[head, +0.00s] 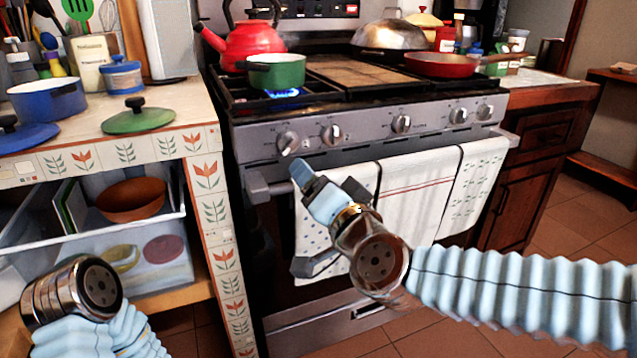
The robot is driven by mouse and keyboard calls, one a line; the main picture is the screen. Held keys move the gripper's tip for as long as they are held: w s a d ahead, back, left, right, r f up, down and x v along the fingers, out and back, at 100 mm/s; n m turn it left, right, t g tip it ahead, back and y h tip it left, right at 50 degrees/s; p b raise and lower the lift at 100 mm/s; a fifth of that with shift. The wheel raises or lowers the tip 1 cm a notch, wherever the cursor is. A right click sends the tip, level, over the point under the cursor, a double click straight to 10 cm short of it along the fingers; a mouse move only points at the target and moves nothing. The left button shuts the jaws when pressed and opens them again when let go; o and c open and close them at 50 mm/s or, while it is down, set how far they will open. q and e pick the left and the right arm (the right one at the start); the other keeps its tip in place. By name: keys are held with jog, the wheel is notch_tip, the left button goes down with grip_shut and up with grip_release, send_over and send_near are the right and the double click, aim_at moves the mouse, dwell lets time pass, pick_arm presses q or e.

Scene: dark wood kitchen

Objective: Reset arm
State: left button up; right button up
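My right arm (520,290) reaches in from the right in light blue ribbed covering. Its gripper (328,222) is in front of the oven door, close to the left end of the oven handle (272,187). Its dark grey fingers appear spread apart, with nothing seen between them. Whether it touches the handle or the towel behind cannot be told. My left arm (125,332) shows only at the lower left, ending in a round metal joint (75,292) before the shelf unit. The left gripper itself is not seen.
A stove (370,125) carries a red kettle (252,42), a green pot (275,72) over a lit flame and a red pan (440,64). White towels (418,196) hang on the oven handle. A tiled counter (185,105) with open shelves stands left. Floor (560,235) is clear at right.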

jog(key=w+d+f+n+g+h+p, duration=0.15)
jog(key=f+g, duration=0.25)
jog(key=f, duration=1.2)
jog(key=w+d+f+n+g+h, duration=0.15)
jog(key=f+g, duration=0.25)
jog(key=f, duration=1.1)
jog(key=s+d+f+g, duration=0.2)
jog(key=s+f+g, duration=0.2)
jog(key=s+f, duration=0.6)
jog(key=s+d+f+g+y+p, duration=0.1)
jog(key=s+f+g, duration=0.3)
jog(key=s+f, duration=0.6)
notch_tip(320, 180, down, 4)
jog(key=shift+s+d+r, duration=0.2)
jog(key=shift+s+d, duration=0.1)
jog(key=shift+d, duration=0.45)
